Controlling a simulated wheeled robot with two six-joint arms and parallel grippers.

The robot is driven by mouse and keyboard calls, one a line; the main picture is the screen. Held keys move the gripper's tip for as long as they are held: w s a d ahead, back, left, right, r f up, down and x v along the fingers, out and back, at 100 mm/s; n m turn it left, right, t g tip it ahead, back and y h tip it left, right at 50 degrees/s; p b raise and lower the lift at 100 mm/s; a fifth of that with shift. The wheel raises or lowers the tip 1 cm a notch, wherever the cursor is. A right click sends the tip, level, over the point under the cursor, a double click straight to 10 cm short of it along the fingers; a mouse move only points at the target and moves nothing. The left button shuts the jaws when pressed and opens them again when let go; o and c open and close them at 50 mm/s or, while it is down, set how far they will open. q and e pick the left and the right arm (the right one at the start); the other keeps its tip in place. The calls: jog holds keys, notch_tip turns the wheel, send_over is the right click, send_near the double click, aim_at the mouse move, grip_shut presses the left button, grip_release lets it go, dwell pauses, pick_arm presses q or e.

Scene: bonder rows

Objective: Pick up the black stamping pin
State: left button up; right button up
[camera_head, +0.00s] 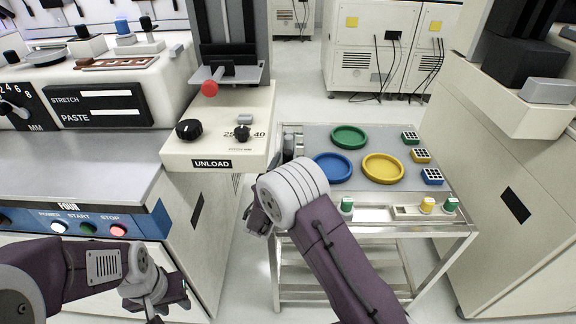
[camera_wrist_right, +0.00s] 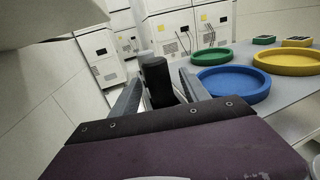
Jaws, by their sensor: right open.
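The black stamping pin (camera_wrist_right: 157,82) stands upright in the right wrist view, between the two spread fingers of my right gripper (camera_wrist_right: 160,88). The fingers are open, one on each side of it; contact cannot be made out. Its lower part is hidden by the gripper body. In the head view my right wrist is at the left edge of the cart and largely hides the fingers. My left gripper (camera_head: 162,292) is low at the left in the head view, away from the cart, and its jaw opening is unclear.
The cart (camera_head: 368,222) carries green (camera_head: 349,136), blue (camera_head: 332,167) and yellow (camera_head: 383,167) round trays and small coloured blocks. The unload machine (camera_head: 215,140) stands close at left, a cream cabinet (camera_head: 520,190) at right. The floor behind the cart is clear.

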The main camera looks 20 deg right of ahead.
aim_at(288, 152)
jog(key=shift+r, duration=0.1)
grip_shut()
jog(key=shift+r, duration=0.1)
notch_tip(288, 152, up, 4)
jog(key=shift+p, duration=1.15)
jog(key=s+d+r+p, duration=0.3)
jog(key=s+d+r, duration=0.2)
jog(key=s, duration=0.5)
jog(key=shift+s+d+r, duration=0.15)
jog(key=shift+d+r, duration=0.2)
jog(key=shift+r, duration=0.55)
